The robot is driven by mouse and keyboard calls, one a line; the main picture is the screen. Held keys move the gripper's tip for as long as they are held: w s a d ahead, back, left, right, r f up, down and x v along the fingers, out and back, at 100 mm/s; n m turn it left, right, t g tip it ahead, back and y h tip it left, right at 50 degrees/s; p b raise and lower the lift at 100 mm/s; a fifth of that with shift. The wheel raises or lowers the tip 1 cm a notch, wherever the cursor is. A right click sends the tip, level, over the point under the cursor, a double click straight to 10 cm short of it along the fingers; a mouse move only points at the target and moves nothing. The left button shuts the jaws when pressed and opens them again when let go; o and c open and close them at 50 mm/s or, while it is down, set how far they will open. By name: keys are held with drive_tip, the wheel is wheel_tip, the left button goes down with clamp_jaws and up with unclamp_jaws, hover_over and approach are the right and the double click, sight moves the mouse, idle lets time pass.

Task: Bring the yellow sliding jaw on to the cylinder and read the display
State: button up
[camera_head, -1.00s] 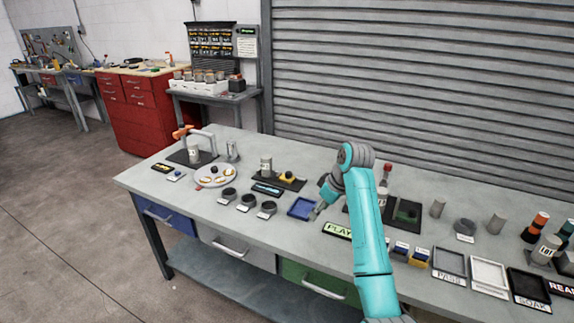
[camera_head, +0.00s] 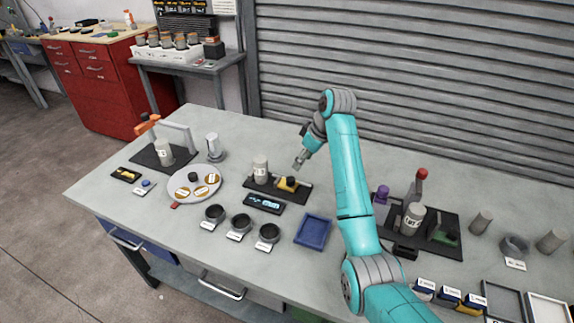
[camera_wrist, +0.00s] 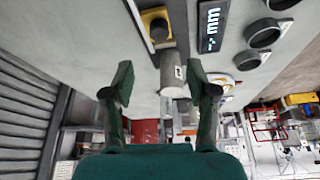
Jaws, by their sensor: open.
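The yellow sliding jaw (camera_head: 287,184) with a dark knob sits on a black base plate, to the right of the upright grey cylinder (camera_head: 260,166). A gap shows between them. The dark display (camera_head: 264,203) lies in front of the plate. In the wrist view the jaw (camera_wrist: 155,24) is at the top, the cylinder (camera_wrist: 173,72) is below it, and the display (camera_wrist: 209,28) reads "mm" with dashes; I cannot make out a number. My gripper (camera_head: 299,163) is above and behind the jaw. Its fingers (camera_wrist: 158,82) are open, empty and apart from both.
Three dark rings (camera_head: 240,223) and a blue tray (camera_head: 313,230) lie in front. A round plate with gold pieces (camera_head: 194,184) and an orange-handled clamp (camera_head: 165,137) stand left. A fixture with a red-knobbed lever (camera_head: 421,175) stands right. A shutter wall (camera_head: 420,70) rises behind the table.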

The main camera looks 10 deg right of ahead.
sight(290, 178)
drive_tip(key=x, duration=1.1)
drive_tip(key=shift+d, duration=0.1)
drive_tip(key=shift+r, duration=0.1)
clamp_jaws()
